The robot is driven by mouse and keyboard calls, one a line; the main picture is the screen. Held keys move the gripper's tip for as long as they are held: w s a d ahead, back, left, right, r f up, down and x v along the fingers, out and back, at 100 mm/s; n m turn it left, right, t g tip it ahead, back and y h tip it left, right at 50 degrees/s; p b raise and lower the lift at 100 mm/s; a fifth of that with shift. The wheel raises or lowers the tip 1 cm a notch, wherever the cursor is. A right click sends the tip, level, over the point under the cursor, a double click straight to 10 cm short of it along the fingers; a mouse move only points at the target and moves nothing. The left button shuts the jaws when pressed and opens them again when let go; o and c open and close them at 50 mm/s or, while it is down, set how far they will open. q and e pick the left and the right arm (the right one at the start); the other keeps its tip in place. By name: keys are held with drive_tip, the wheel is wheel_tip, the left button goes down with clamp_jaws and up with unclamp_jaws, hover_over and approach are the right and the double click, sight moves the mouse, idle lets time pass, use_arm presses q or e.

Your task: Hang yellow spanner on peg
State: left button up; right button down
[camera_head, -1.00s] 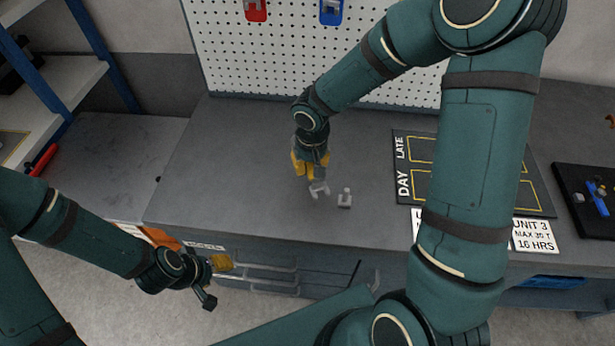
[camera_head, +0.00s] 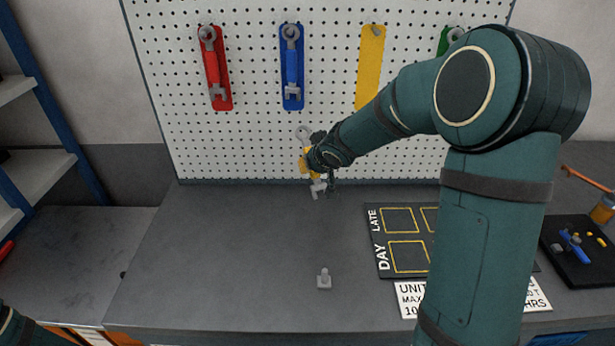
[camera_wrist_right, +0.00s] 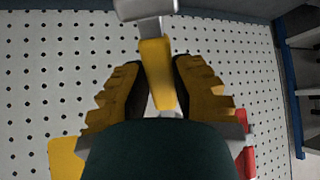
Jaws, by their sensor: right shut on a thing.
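The yellow spanner (camera_head: 308,160) is in my right gripper (camera_head: 314,160), in front of the lower pegboard. It is held near upright, its grey ring end up and its grey open jaw down. In the right wrist view my right gripper (camera_wrist_right: 160,85) has both ribbed fingers closed around the yellow handle (camera_wrist_right: 157,65). The bare grey peg (camera_head: 376,30) is at the top of the yellow backing strip (camera_head: 370,65), above and right of the spanner. My left gripper is out of view.
A red spanner (camera_head: 212,70) and a blue spanner (camera_head: 292,65) hang on the pegboard (camera_head: 250,140). A green strip (camera_head: 446,42) is partly behind my right arm. A small grey part (camera_head: 324,279) stands on the workbench (camera_head: 220,260). A black tray (camera_head: 575,262) is at right.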

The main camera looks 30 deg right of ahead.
drive_tip(key=s+d+r+n+t+y+b, duration=0.1)
drive_tip(key=s+d+r+t+b, duration=0.1)
drive_tip(key=d+r+t, duration=0.65)
drive_tip(key=s+d+r+n+t+b, duration=0.15)
drive_tip(key=d+r, duration=0.45)
drive_tip(key=r, duration=0.7)
approach(365, 64)
drive_tip(key=shift+w+a+r, duration=0.75)
drive_tip(key=shift+w+r, duration=0.15)
drive_tip(key=shift+w, duration=0.75)
drive_tip(key=shift+w+d+m+g+p, duration=0.2)
drive_tip(key=shift+w+m+p, duration=0.05)
drive_tip(key=shift+w, duration=0.2)
drive_tip(key=shift+w+d+m+g+p, duration=0.15)
drive_tip(key=shift+w+m+g+p, duration=0.1)
drive_tip(key=shift+w, duration=0.2)
drive_tip(key=shift+w+d+f+p, duration=0.3)
drive_tip(key=shift+w+p, duration=0.15)
drive_tip(key=shift+w+d+f, duration=0.1)
drive_tip(key=shift+w+f, duration=0.05)
drive_tip(key=shift+f, duration=0.1)
drive_tip(key=shift+p, duration=0.3)
